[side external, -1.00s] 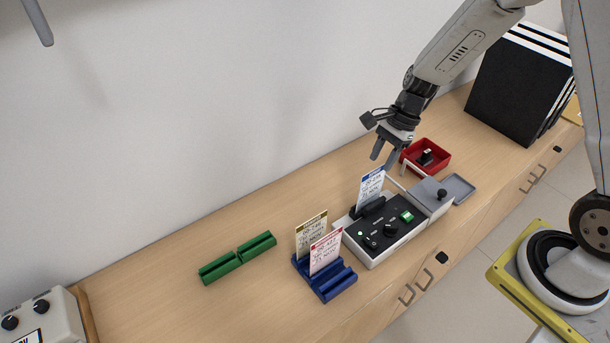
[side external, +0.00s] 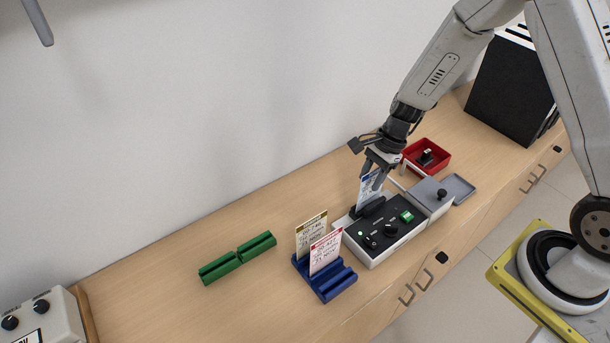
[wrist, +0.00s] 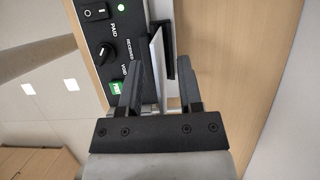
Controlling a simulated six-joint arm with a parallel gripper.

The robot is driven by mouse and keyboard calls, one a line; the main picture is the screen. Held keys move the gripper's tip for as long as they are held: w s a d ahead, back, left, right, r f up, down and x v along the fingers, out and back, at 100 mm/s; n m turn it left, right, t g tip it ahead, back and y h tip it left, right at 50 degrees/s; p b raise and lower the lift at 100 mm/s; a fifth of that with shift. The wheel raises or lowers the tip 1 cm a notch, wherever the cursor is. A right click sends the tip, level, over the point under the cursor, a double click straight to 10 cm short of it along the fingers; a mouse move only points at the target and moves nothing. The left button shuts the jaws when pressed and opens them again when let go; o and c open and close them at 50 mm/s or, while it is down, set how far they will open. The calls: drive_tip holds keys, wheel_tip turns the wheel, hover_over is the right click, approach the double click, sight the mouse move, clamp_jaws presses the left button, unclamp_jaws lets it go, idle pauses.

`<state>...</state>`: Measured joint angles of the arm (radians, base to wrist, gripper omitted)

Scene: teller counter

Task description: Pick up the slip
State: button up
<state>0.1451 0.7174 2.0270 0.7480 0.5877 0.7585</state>
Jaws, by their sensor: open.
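The blue-headed white slip (side external: 369,188) stands upright in the black slot at the back of the black-topped machine (side external: 385,234). My gripper (side external: 371,174) is open at the upper part of this slip, with a finger partly covering it. In the wrist view my gripper (wrist: 163,75) has its two fingers apart, and the slip (wrist: 156,50) shows edge-on between them. I cannot tell whether either finger touches it. Two other slips, one yellow-headed (side external: 312,236) and one red-headed (side external: 326,251), stand in the blue rack (side external: 335,287).
A green rack (side external: 238,258) lies left of the blue rack. A red tray (side external: 440,154) with a stamp-like object and a grey pad box (side external: 458,187) stand right of the machine. Black binders (side external: 510,90) stand at the far right. The wall runs behind the counter.

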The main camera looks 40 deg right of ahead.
idle(0.5)
clamp_jaws()
idle(1.3)
